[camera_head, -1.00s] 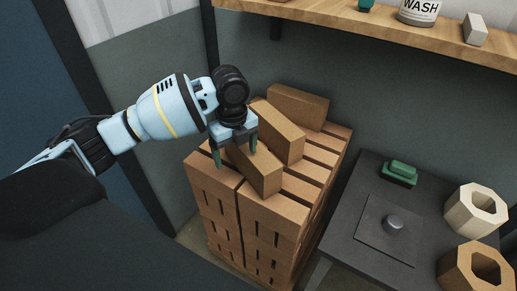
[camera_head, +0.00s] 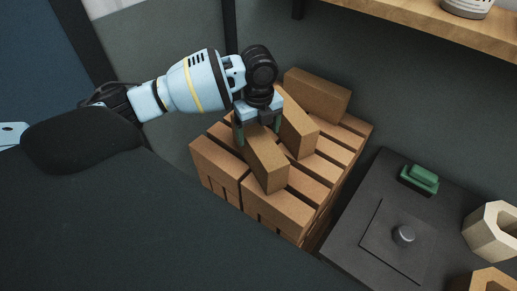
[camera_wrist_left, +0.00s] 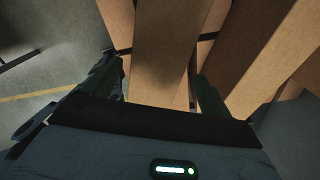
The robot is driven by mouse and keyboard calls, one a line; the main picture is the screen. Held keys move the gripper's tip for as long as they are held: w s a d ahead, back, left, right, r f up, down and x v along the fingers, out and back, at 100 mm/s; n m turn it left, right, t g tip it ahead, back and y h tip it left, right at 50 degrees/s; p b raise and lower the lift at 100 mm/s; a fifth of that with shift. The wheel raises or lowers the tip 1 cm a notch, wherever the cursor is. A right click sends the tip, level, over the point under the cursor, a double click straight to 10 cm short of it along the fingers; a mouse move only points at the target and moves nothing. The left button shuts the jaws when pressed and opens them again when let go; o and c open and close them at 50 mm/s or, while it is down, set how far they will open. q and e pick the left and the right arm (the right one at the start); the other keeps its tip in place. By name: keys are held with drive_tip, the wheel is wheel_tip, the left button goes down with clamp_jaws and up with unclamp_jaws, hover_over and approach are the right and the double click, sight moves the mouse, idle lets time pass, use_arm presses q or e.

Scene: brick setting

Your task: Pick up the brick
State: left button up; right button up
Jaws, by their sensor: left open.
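Three loose bricks lie on top of a stack of bricks (camera_head: 222,163). The nearest loose brick (camera_head: 266,166) lies at a slant towards the front of the stack. My left gripper (camera_head: 258,132) is over the far end of this brick, with its jaws open and a green finger on either side. In the left wrist view the brick (camera_wrist_left: 163,60) runs between the two fingers (camera_wrist_left: 160,85), with no clear grip on it. The second brick (camera_head: 298,125) lies just right of the gripper, and the third brick (camera_head: 317,93) lies at the back. My right gripper is out of view.
A dark table (camera_head: 350,235) stands right of the stack. It holds a green object (camera_head: 419,179), a plate with a grey knob (camera_head: 403,235) and hollow hexagonal blocks (camera_head: 492,232). A wooden shelf (camera_head: 420,22) hangs at the upper right, above the stack's level.

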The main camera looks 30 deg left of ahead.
use_arm(q)
drive_tip(key=shift+s+f, duration=0.15)
drive_tip(key=shift+f, duration=0.25)
wheel_tip(320, 180, down, 4)
drive_tip(key=shift+s+f, duration=0.1)
clamp_jaws()
idle(0.6)
